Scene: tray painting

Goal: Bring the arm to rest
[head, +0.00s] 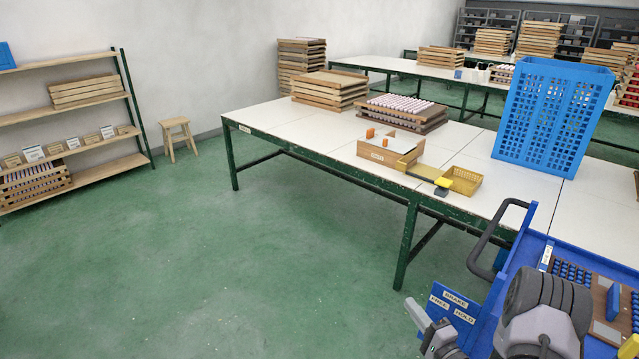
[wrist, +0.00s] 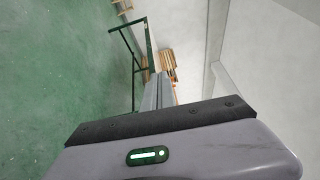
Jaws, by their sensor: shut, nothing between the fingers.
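My gripper (wrist: 158,80) shows in the wrist view with its grey fingers together and nothing between them. Beyond the fingertips are green floor, a green shelf frame and a pale wall, and the fingers touch nothing that I can see. In the head view my gripper (head: 416,312) is low at the bottom, beside a blue sign plate (head: 452,306) lettered BRAKE, FREE and HOLD. My folded arm is at the lower right, in front of part of the blue cart (head: 535,246).
The cart carries a tray of blue pieces (head: 570,271). A white-topped table (head: 270,118) holds stacked wooden trays (head: 330,88), a wooden box (head: 376,157), a yellow basket (head: 462,181) and a blue crate (head: 553,115). Shelves (head: 75,60) and a stool (head: 176,122) stand left. The green floor between is clear.

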